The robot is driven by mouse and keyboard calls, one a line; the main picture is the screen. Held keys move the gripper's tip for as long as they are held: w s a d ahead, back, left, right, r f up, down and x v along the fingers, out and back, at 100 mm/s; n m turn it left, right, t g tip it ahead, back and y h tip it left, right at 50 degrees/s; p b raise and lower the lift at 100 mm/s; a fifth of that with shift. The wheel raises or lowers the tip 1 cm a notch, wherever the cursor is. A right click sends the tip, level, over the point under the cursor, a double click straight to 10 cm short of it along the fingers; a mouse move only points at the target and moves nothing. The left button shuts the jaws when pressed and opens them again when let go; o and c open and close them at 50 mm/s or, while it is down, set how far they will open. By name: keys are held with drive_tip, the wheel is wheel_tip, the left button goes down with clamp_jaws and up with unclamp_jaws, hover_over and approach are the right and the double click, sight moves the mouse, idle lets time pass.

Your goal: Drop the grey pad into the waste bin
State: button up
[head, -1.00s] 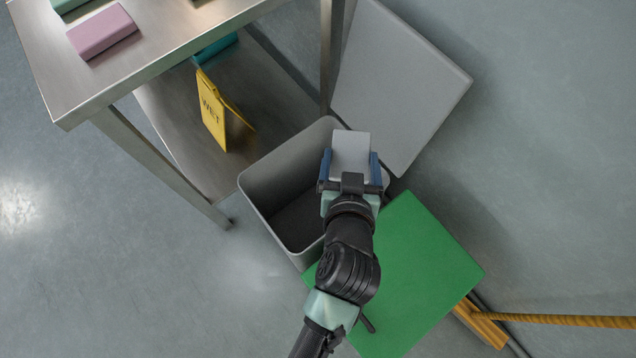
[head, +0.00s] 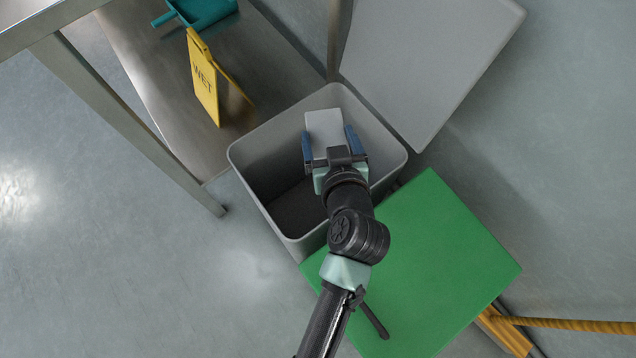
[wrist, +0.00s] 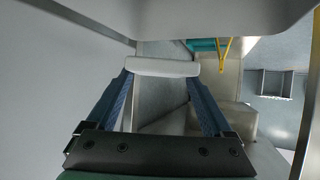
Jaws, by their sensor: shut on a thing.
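The grey pad (head: 324,122) is a light grey block. My gripper (head: 328,135) is shut on it, with one blue finger on each side. In the head view the pad lies within the outline of the grey waste bin's opening, toward its far side. The waste bin (head: 262,158) is open, with a dark floor showing inside. I cannot tell how high the pad is relative to the rim. In the wrist view the pad (wrist: 162,67) shows edge-on between the fingertips.
A flat grey panel (head: 430,60) is beside the bin at upper right. A green block (head: 440,250) is at lower right, near an orange-handled tool (head: 570,326). A steel table's lower shelf (head: 150,80) holds a yellow WET sign (head: 204,82) and a teal dustpan (head: 205,10).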

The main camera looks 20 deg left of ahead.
drive_tip(key=shift+f+b, duration=0.9)
drive_tip(key=shift+f, duration=0.55)
drive_tip(key=o, duration=1.1)
drive_tip(key=shift+c, duration=0.2)
drive_tip(key=p+v, duration=0.3)
drive_tip(key=v, duration=1)
